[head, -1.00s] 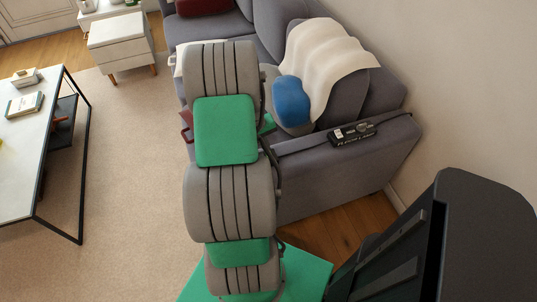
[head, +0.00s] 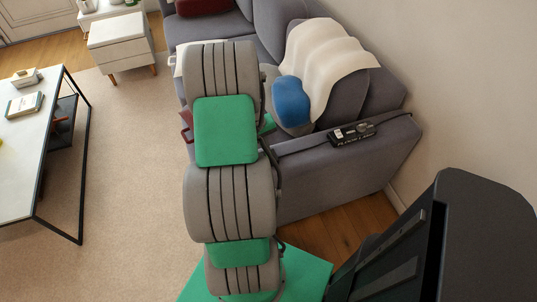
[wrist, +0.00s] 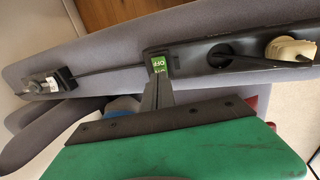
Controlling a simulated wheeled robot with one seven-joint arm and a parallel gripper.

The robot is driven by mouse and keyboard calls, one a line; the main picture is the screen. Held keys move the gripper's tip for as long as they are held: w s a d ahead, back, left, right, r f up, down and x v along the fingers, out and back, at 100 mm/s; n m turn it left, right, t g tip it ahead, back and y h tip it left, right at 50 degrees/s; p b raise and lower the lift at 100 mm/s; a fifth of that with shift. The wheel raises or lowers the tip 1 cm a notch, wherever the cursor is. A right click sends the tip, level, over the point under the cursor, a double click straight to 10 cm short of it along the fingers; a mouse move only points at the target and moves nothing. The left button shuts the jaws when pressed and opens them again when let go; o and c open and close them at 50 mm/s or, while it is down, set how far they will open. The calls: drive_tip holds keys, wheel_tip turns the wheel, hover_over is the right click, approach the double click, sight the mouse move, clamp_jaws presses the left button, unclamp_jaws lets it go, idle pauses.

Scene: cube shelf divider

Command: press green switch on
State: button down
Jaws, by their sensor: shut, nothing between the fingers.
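The green switch (wrist: 159,64) sits on a black power strip (wrist: 190,58) in the wrist view, with the word OFF showing upside down on it. My gripper (wrist: 157,80) is shut and empty. Its fingertips point at the switch and lie at its lower edge in the picture; I cannot tell whether they touch it. In the head view my own arm covers the gripper and the switch.
The strip lies along the arm of a grey sofa (head: 335,170). A white plug (wrist: 290,47) sits in the strip at right. A black box (wrist: 52,82) on a cable lies at left. A white-topped table (head: 30,150) stands far left, with open carpet between.

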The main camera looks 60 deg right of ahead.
drive_tip(key=shift+f, duration=0.35)
idle(0.4)
wheel_tip(320, 180, up, 6)
drive_tip(key=p, duration=0.4)
drive_tip(key=shift+r, duration=0.2)
drive_tip(key=shift+f, duration=0.15)
drive_tip(key=v, duration=0.8)
